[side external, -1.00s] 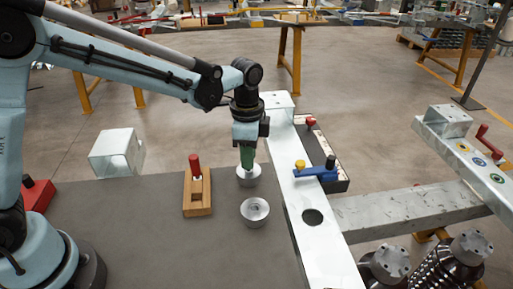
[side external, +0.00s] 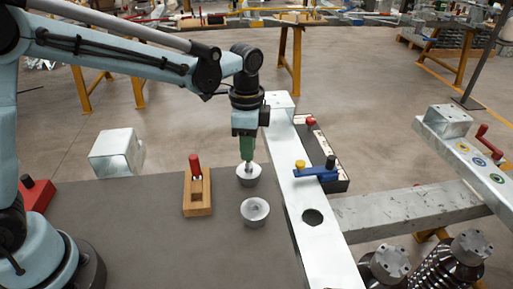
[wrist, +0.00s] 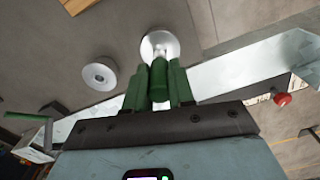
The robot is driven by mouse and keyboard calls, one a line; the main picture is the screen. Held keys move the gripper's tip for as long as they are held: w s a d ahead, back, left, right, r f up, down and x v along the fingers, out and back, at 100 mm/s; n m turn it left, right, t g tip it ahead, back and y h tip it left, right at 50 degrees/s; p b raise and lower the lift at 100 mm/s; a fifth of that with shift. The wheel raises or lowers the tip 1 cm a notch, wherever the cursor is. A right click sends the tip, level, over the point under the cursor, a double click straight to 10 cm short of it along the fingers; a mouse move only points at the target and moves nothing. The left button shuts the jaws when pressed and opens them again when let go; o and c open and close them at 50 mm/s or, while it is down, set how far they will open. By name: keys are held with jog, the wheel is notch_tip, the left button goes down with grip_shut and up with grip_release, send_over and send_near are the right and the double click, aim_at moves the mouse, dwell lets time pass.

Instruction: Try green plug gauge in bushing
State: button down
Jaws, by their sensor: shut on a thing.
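My gripper (side external: 247,157) is shut on the green plug gauge (wrist: 158,80), whose green handle sits between the fingers in the wrist view. The gauge points down, and its silver tip (side external: 248,166) is at the mouth of the far silver bushing (side external: 249,177). I cannot tell whether the tip is just above the bore or slightly inside it. The same bushing shows past the fingertips in the wrist view (wrist: 174,43), its bore partly hidden. A second silver bushing (side external: 255,214) stands nearer on the dark table.
A wooden block (side external: 197,208) with a red-handled gauge (side external: 194,166) stands left of the bushings. A pale metal beam (side external: 298,209) with a blue clamp (side external: 316,174) runs close on their right. The dark table (side external: 150,235) is clear in front.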

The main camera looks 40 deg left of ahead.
jog(key=shift+r, duration=2.45)
